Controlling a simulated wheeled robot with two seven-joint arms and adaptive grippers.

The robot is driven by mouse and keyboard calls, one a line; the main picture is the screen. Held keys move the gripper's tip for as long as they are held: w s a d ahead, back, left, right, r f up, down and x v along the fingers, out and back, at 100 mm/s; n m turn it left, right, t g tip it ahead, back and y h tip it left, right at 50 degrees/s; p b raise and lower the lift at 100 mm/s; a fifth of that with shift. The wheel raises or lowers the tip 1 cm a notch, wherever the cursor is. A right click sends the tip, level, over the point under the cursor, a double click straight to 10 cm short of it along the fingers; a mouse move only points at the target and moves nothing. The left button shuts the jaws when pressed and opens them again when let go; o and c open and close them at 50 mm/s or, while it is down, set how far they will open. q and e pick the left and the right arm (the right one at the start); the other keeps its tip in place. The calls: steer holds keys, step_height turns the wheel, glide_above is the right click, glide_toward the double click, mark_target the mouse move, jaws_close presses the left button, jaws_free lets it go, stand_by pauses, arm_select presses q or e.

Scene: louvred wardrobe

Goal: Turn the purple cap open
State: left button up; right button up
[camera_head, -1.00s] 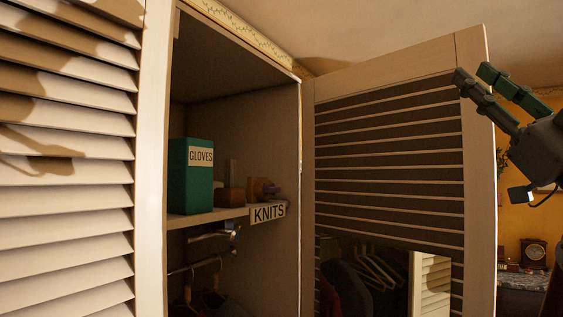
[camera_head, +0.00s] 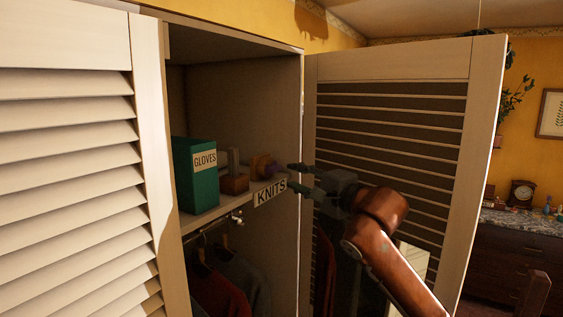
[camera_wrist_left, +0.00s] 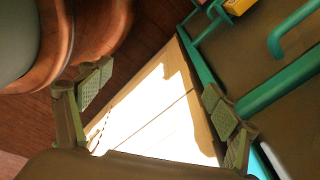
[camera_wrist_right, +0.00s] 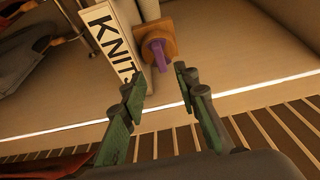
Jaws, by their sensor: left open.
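The purple cap (camera_head: 272,169) sits on a wooden block (camera_head: 261,165) on the wardrobe shelf, behind the KNITS label. The right wrist view shows the purple cap (camera_wrist_right: 157,54) as a bar-shaped handle on the wooden block (camera_wrist_right: 170,29), at the end of a pale pipe. My right gripper (camera_head: 298,178) is open just right of the cap, its fingers pointing at the shelf. In the right wrist view, the cap lies ahead of the open fingers (camera_wrist_right: 160,84), apart from them. My left gripper (camera_wrist_left: 154,95) is open and empty in its wrist view, and out of the head view.
A green GLOVES box (camera_head: 196,177) stands left on the shelf, beside a brown block (camera_head: 234,184). The KNITS label (camera_head: 270,192) hangs at the shelf's front edge. The open louvred door (camera_head: 455,150) stands behind my right arm. Clothes (camera_head: 220,285) hang below.

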mark_target(277, 169)
steer(key=p+x, duration=0.3)
steer(key=x, duration=0.4)
steer(key=shift+r+p, duration=0.1)
steer(key=shift+p, duration=0.2)
steer(key=shift+w+a, duration=0.25)
steer(key=shift+w, duration=0.05)
steer(key=shift+d, duration=0.1)
steer(key=shift+c, duration=0.3)
jaws_close()
